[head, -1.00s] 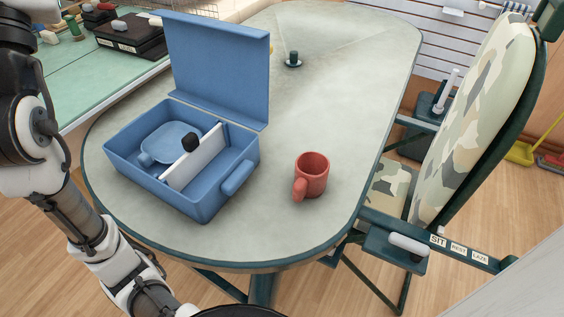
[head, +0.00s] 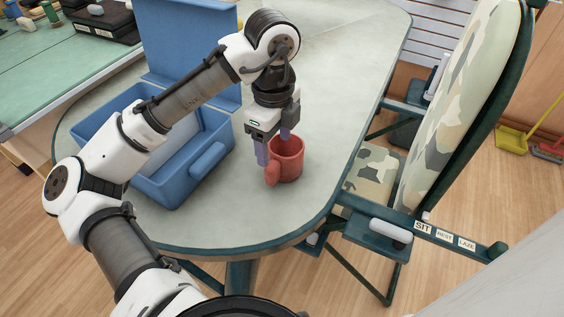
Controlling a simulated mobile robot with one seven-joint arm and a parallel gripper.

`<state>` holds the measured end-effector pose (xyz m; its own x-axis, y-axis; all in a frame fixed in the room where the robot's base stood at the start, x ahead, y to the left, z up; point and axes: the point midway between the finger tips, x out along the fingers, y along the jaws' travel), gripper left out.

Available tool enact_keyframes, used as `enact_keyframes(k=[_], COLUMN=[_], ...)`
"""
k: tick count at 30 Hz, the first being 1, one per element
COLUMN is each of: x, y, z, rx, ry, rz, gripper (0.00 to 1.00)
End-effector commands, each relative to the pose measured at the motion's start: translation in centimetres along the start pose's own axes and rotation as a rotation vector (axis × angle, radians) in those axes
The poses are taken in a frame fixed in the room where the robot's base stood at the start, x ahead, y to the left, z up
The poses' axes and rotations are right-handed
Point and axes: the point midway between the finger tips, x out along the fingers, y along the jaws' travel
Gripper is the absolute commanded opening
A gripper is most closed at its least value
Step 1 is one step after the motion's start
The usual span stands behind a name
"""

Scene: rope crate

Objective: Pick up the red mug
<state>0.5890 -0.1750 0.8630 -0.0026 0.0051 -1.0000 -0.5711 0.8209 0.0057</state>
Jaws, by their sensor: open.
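The red mug (head: 287,164) stands upright on the pale table in the head view, with its handle toward the front left. My gripper (head: 273,150) points down at the mug. One finger is beside the mug's left side, near the handle, and the other shows at the rim or inside the mug; I cannot tell which. The jaws are open, and the mug rests on the table. The fingertips' contact with the mug cannot be made out.
The blue crate (head: 207,160) with its raised lid stands left of the mug, partly hidden behind my arm. The table (head: 345,75) is clear behind and right of the mug. A camouflage-patterned chair (head: 455,110) stands close to the table's right edge.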

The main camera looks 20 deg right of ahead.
Motion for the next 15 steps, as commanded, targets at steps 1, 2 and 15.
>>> enact_keyframes(k=[1,2,15], x=[1.3,1.8,6.4], y=[0.0,0.0,0.4], z=[-0.1,-0.1,0.2], rx=[0.001,0.001,-0.003], ry=[0.004,0.004,0.004], rz=[0.0,0.0,-0.004], gripper=[0.65,0.65,0.65])
